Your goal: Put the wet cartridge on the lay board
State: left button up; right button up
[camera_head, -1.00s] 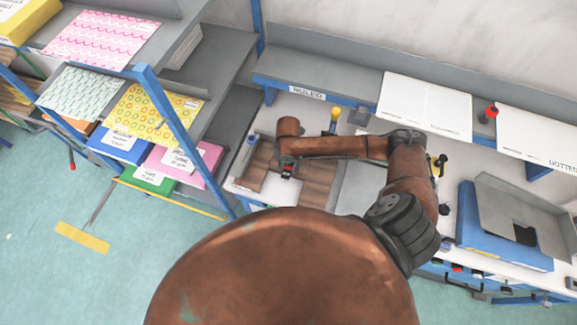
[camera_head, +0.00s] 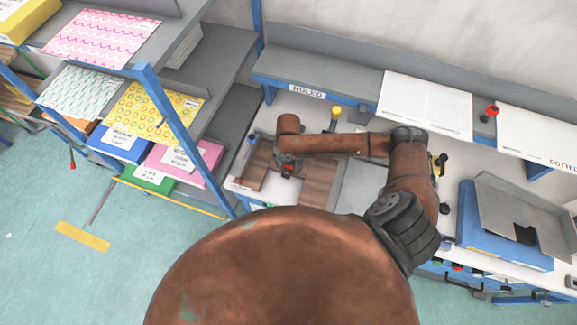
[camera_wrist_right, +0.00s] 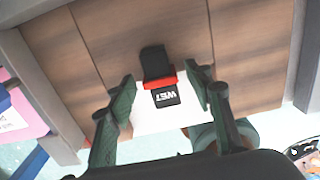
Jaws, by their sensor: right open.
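The wet cartridge (camera_wrist_right: 160,84) is dark with a red band and a black label reading WET. In the right wrist view it is at the edge of the brown plank board (camera_wrist_right: 85,35), between my right gripper's fingers. It also shows as a small red and dark spot in the head view (camera_head: 288,169). The lay board (camera_head: 318,183) is brown planks on the bench. My right gripper (camera_wrist_right: 165,88) is open, its two fingers on either side of the cartridge with gaps visible. Whether the cartridge touches the board I cannot tell. My left gripper is not in view.
Shelves with coloured paper packs (camera_head: 150,115) stand at the left. White paper pads (camera_head: 425,105) lie on the raised ledge behind. A yellow-topped knob (camera_head: 335,111) stands behind the board, and a blue and grey box (camera_head: 505,225) is at the right.

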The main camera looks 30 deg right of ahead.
aim_at(288, 166)
notch_tip(288, 166, up, 11)
jog(key=b, duration=0.1)
dwell(0.5)
